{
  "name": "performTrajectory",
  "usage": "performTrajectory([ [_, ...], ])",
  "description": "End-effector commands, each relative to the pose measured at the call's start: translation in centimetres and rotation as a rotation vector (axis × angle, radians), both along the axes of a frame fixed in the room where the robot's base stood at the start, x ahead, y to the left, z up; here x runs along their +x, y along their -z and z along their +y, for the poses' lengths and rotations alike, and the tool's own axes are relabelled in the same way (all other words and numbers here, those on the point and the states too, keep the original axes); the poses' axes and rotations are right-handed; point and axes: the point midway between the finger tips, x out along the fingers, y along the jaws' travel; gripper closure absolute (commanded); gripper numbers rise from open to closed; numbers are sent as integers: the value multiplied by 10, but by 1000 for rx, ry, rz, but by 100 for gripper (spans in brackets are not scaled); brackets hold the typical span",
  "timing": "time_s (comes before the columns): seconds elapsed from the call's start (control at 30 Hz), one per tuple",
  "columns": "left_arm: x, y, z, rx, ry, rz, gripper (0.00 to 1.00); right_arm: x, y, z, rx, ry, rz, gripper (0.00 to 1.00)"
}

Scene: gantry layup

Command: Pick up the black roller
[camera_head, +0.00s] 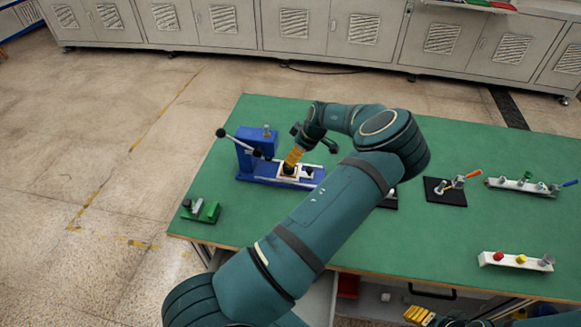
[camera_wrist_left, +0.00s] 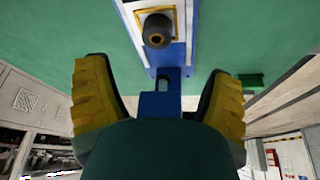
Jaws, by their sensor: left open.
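The black roller (camera_wrist_left: 157,31) is a short dark cylinder with a brownish centre, seen end-on in the left wrist view. It sits on a white block with a yellow border on the blue fixture (camera_head: 255,150). My left gripper (camera_head: 292,158) has yellow finger pads and is over the fixture in the head view. In the left wrist view, the left gripper (camera_wrist_left: 158,75) is open, with its fingers wide apart and nothing between them. The roller shows beyond the fingertips, apart from them. My right gripper is not in view.
The fixture has a black-knobbed lever (camera_head: 238,144) at its left. A small green fixture (camera_head: 201,211) stands at the table's left corner. A black pad (camera_head: 446,192), a strip with levers (camera_head: 525,185) and a white button strip (camera_head: 515,261) lie right on the green table (camera_head: 460,145).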

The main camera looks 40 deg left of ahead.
Motion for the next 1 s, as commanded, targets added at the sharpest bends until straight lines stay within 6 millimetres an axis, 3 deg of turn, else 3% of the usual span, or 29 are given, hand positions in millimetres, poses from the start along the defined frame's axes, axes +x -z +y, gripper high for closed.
performTrajectory([
  [0.13,-2,25,10,0,0,3,18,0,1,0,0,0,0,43],
  [0.47,-3,49,20,0,0,2,18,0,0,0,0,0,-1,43],
  [0.7,-3,80,34,1,1,2,18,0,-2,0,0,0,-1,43],
  [1.0,-3,88,37,-1,2,0,18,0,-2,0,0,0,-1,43],
])
